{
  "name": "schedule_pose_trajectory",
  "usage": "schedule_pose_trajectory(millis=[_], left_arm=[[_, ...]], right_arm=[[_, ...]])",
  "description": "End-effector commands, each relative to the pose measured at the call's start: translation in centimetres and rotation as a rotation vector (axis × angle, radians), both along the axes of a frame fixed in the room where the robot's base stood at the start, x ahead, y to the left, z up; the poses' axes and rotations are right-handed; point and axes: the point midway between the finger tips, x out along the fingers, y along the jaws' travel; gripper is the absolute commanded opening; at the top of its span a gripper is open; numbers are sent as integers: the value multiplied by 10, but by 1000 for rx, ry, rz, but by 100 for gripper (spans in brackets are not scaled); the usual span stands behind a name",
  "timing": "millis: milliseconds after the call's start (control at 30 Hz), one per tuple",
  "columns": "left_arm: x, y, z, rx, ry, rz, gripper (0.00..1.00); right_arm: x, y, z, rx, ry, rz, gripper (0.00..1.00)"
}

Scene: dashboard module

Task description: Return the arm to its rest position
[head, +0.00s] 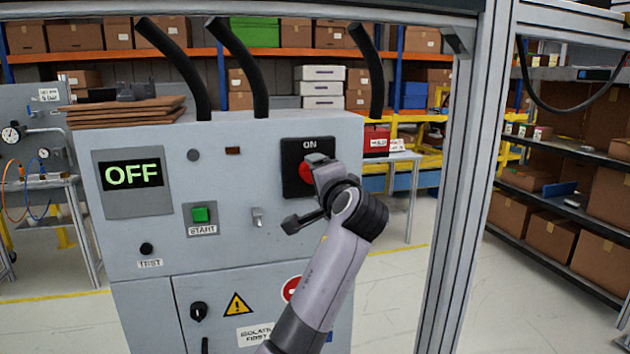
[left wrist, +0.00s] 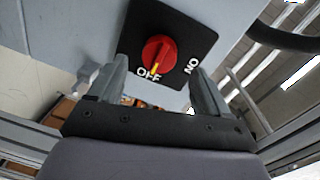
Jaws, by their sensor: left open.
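The grey control cabinet (head: 240,240) stands in front of me. My left arm (head: 325,275) comes up from the bottom of the head view to its upper right. My left gripper (head: 304,193) is open in front of the black switch plate (head: 308,147), partly covering the red rotary knob (head: 306,173). In the left wrist view the knob (left wrist: 158,54) lies beyond and between the open fingers (left wrist: 160,75), with its yellow mark at OFF. No contact with the knob is visible. My right gripper is not in view.
The display (head: 133,175) reads OFF. A green START button (head: 200,215) and a toggle (head: 257,218) sit left of the gripper. A metal frame post (head: 463,190) stands to the right. Black cables (head: 245,70) rise from the cabinet top. Shelves (head: 560,190) with boxes stand farther right.

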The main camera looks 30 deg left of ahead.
Motion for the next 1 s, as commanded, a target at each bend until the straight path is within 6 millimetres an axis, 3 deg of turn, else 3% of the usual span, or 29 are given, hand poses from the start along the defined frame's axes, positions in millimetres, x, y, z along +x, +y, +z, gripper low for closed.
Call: schedule_pose_trajectory(millis=[233,767,867,1000], left_arm=[[-15,-18,1,0,1,0,78],[-16,-19,1,0,2,1,78],[-14,-20,-10,-5,8,-16,78],[-8,-27,-59,-41,30,-97,78]], right_arm=[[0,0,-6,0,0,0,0],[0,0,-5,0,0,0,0],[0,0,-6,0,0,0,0],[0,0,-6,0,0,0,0]])
